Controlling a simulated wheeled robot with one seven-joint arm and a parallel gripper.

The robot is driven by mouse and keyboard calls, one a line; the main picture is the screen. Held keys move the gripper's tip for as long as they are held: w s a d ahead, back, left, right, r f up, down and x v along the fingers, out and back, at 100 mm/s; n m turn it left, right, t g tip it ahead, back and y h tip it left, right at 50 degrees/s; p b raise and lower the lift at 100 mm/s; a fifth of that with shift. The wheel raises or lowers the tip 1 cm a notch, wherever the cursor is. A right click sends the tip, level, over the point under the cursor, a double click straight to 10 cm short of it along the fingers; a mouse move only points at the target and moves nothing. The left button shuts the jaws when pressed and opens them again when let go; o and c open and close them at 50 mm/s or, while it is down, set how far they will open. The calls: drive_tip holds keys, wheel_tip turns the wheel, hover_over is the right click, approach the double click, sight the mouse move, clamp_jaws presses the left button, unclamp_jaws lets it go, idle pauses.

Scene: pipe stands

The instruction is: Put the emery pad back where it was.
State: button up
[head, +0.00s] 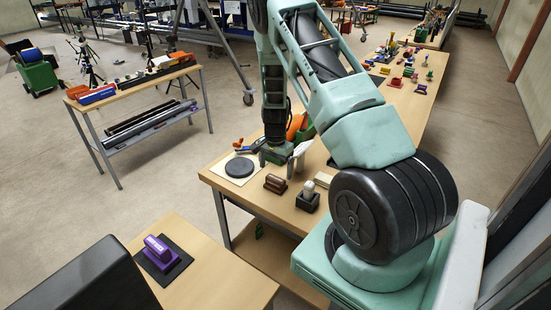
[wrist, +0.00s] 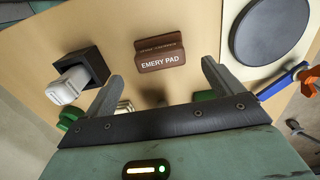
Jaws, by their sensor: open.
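The emery pad (wrist: 161,56) is a brown block with white "EMERY PAD" lettering. It lies on the wooden table beyond my fingertips in the wrist view. In the head view the brown block (head: 275,183) is near the table's front edge. My gripper (wrist: 164,80) is open and empty, its two fingers spread and pointing toward the pad without touching it. In the head view my gripper is over the table behind the pad, and its fingers are partly hidden.
A black holder (wrist: 94,64) with a white-topped item stands left of the pad in the wrist view. A dark round disc (wrist: 270,30) on a pale square lies to its right. A purple block (head: 158,248) on a dark mat (head: 177,270) sits on the nearer table.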

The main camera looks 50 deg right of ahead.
sight(275, 178)
wheel_tip(275, 178, up, 6)
drive_tip(key=b, duration=0.1)
drive_tip(key=shift+b, duration=0.3)
idle(0.6)
